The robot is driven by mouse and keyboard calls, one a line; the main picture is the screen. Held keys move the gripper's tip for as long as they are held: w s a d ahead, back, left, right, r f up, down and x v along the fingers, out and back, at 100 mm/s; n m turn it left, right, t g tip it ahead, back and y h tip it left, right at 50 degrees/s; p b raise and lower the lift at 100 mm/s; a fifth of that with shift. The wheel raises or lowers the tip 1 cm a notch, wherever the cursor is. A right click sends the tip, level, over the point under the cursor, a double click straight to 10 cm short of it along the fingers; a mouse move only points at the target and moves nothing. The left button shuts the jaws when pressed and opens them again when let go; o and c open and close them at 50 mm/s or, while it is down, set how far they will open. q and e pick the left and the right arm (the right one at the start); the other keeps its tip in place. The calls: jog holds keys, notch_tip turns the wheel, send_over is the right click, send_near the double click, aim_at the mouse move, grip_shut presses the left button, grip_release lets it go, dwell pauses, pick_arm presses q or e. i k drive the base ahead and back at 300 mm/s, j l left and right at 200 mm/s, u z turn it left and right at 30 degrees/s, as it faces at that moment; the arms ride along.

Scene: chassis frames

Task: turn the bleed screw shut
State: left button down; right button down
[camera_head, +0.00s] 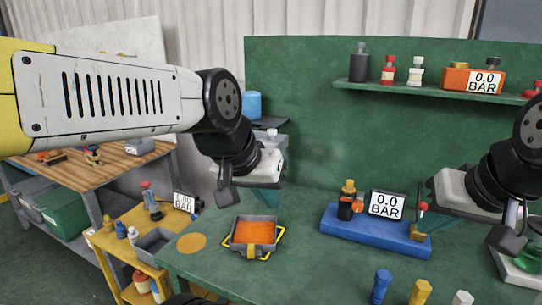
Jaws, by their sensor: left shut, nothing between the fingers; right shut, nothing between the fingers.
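A blue block (365,232) on the green bench carries a gauge (387,204) reading 0.0 BAR and a black cylinder with a brass-yellow top (347,188). A small orange-red part (358,205) sits between them. A brass fitting (417,233) is at the block's right end, with a red-tipped part (422,207) above it. I cannot tell which of these small parts is the bleed screw. My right gripper (424,212) is shut and empty, close to the red-tipped part; contact is unclear. My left gripper (266,190) is shut and empty above the bench's back left.
An orange-lined tray (252,233) with yellow handles stands on the bench. Blue, yellow and white pegs (420,291) stand at the front. A shelf (430,91) holds bottles and another 0.0 BAR gauge (484,82). A yellow cart (125,240) stands left.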

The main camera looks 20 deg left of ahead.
aim_at(272, 132)
jog(key=l+u, duration=0.2)
jog(key=u, duration=0.25)
jog(key=l+u, duration=0.2)
jog(key=u, duration=0.2)
jog(key=k, duration=0.05)
